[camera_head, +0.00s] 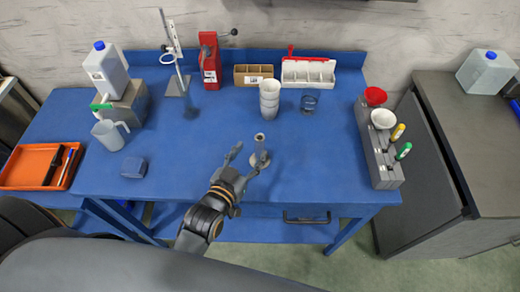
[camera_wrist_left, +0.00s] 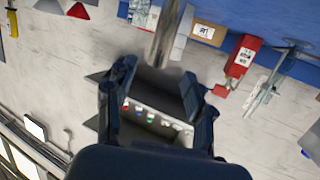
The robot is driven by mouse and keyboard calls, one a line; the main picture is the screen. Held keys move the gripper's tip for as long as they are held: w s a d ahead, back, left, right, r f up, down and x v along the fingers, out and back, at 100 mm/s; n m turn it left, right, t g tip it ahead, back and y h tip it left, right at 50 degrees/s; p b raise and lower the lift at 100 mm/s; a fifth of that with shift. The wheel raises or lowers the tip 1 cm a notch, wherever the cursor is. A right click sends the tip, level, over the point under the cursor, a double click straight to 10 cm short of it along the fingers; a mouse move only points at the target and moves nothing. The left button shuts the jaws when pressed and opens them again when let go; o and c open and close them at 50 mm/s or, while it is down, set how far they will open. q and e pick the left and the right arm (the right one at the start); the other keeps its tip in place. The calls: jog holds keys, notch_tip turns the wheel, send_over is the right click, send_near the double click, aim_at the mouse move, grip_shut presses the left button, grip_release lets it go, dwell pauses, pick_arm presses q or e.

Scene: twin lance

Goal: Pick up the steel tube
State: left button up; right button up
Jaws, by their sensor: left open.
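The steel tube (camera_head: 260,143) stands upright on a small round base on the blue bench, a little in front of the stacked white cups. My left gripper (camera_head: 248,156) is open and close to the tube on its near left side, with its fingers pointing toward it. In the left wrist view, the grey tube (camera_wrist_left: 162,36) comes in from the top edge, beyond the open, empty fingers of the left gripper (camera_wrist_left: 160,78). Whether a finger touches the tube or its base cannot be told. My right gripper is in neither view.
Stacked cups (camera_head: 269,97) and a glass (camera_head: 309,103) stand behind the tube. A grey rack (camera_head: 386,172) with funnels and screwdrivers is at the right. A blue box (camera_head: 133,167), a jug (camera_head: 108,135) and an orange tray (camera_head: 17,178) are at the left. The bench between is clear.

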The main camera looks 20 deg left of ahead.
aim_at(257, 143)
pick_arm(q)
jog(key=shift+x, duration=0.85)
jog(key=shift+w+p, duration=0.4)
jog(key=shift+w, duration=0.05)
jog(key=p+x, duration=0.1)
jog(key=x, duration=0.2)
jog(key=shift+w+d+f, duration=0.15)
jog(key=shift+w+f, duration=0.3)
jog(key=shift+w, duration=0.2)
jog(key=shift+s, duration=0.1)
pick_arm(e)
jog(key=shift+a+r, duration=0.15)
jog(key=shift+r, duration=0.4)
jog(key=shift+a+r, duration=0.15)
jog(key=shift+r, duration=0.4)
pick_arm(q)
jog(key=shift+c, duration=1.3)
grip_shut()
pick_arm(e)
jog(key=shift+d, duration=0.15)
